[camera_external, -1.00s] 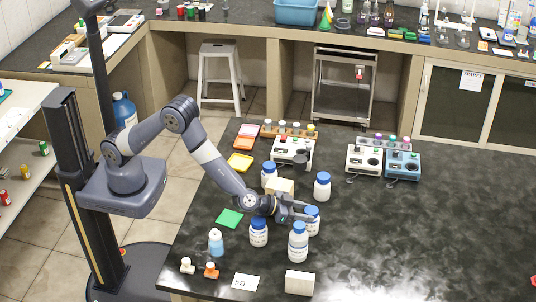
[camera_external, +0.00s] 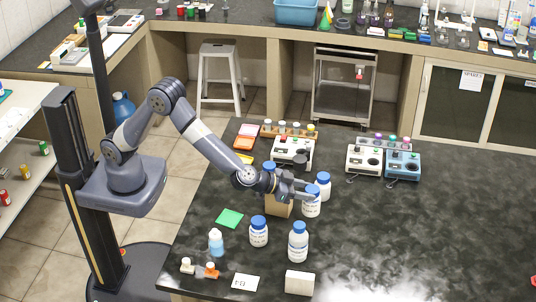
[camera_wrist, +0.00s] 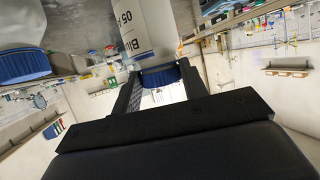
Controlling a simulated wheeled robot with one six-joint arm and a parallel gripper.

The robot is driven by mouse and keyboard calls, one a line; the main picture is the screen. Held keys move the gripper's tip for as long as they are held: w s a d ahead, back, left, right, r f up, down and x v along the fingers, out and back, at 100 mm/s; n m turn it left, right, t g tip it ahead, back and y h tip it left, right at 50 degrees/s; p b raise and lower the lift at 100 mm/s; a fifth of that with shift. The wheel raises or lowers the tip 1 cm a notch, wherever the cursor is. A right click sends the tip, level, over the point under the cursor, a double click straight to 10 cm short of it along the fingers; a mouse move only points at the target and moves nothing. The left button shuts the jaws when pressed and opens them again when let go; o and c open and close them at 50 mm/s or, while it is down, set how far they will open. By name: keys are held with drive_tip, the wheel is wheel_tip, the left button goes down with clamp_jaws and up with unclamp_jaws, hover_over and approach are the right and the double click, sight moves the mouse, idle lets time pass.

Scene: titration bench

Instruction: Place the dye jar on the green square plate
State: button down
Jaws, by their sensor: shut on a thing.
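The dye jar (camera_external: 311,208) is white with a blue cap. My gripper (camera_external: 308,191) is shut on its cap, and the jar looks upright and raised off the bench. In the wrist view the jar (camera_wrist: 146,28) shows a label reading in part "Blu", with its blue cap (camera_wrist: 160,76) between the two fingers (camera_wrist: 158,92). The green square plate (camera_external: 229,218) lies bare on the bench, left of and nearer than my gripper.
Other blue-capped jars stand close by: one (camera_external: 258,232) right of the plate, one (camera_external: 298,242) in front, one (camera_external: 323,185) behind. A tan box (camera_external: 277,206) stands between my gripper and the plate.

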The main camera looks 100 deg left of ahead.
drive_tip(key=s+r+n+y+b, duration=0.1)
drive_tip(key=s+b, duration=0.6)
drive_tip(key=s, duration=2.1)
wheel_tip(320, 180, down, 10)
drive_tip(key=b, duration=0.3)
drive_tip(key=shift+d+r+b, duration=0.15)
drive_tip(key=shift+r+b, duration=0.05)
drive_tip(key=shift+b, duration=0.2)
drive_tip(key=shift+f, duration=0.1)
drive_tip(key=c, duration=0.8)
unclamp_jaws()
drive_tip(key=p+v, duration=0.1)
drive_tip(key=v, duration=0.5)
drive_tip(key=p+v, duration=0.1)
drive_tip(key=v, duration=0.5)
drive_tip(key=shift+w+d+r, duration=0.15)
drive_tip(key=shift+r, duration=0.1)
